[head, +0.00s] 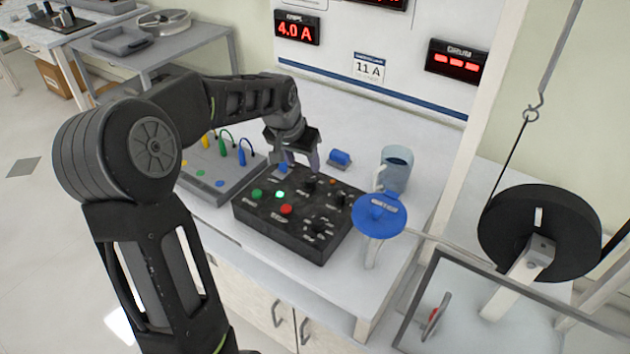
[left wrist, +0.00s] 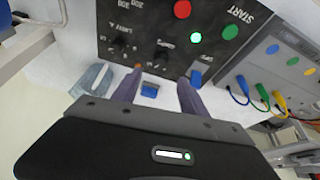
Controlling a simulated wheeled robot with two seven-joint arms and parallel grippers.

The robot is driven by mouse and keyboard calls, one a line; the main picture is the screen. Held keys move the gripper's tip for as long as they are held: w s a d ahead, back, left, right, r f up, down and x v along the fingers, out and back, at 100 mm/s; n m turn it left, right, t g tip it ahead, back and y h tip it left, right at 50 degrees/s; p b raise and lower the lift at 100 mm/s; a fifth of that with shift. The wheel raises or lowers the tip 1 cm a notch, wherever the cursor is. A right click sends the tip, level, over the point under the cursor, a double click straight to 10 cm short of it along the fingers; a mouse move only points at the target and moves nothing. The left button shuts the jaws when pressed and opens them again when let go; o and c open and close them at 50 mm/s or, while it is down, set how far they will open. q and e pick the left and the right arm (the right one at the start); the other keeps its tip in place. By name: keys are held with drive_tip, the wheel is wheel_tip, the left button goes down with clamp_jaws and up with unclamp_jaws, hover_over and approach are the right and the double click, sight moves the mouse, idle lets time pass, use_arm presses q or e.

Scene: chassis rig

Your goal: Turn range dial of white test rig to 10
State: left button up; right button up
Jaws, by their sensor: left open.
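A black control box (head: 262,217) lies on the white bench, with several black dials, a green button, a red button and a lit green lamp. One dial (head: 310,184) sits near its back edge; dial labels are too small to read, so I cannot tell which is the range dial. The box also fills the top of the left wrist view (left wrist: 150,25). No white rig with a dial is clear; this box is black. My left gripper (head: 300,163) is open and empty over the box's back edge. Its fingers stand apart in the left wrist view (left wrist: 160,80). My right gripper is not in view.
A light grey box (head: 205,178) with coloured leads stands left of the black box. A blue cylinder (head: 340,157) on a small base lies behind it. A clear blue-tinted jug (head: 396,170), blue disc (head: 379,215) and large black wheel (head: 540,233) stand right.

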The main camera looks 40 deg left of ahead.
sight(310, 179)
use_arm(q)
drive_tip(key=shift+w+f, duration=0.25)
drive_tip(key=shift+f, duration=0.2)
drive_tip(key=x, duration=0.7)
drive_tip(key=shift+w+f, duration=0.15)
drive_tip(key=shift+f, duration=0.2)
drive_tip(key=shift+c, duration=0.5)
clamp_jaws()
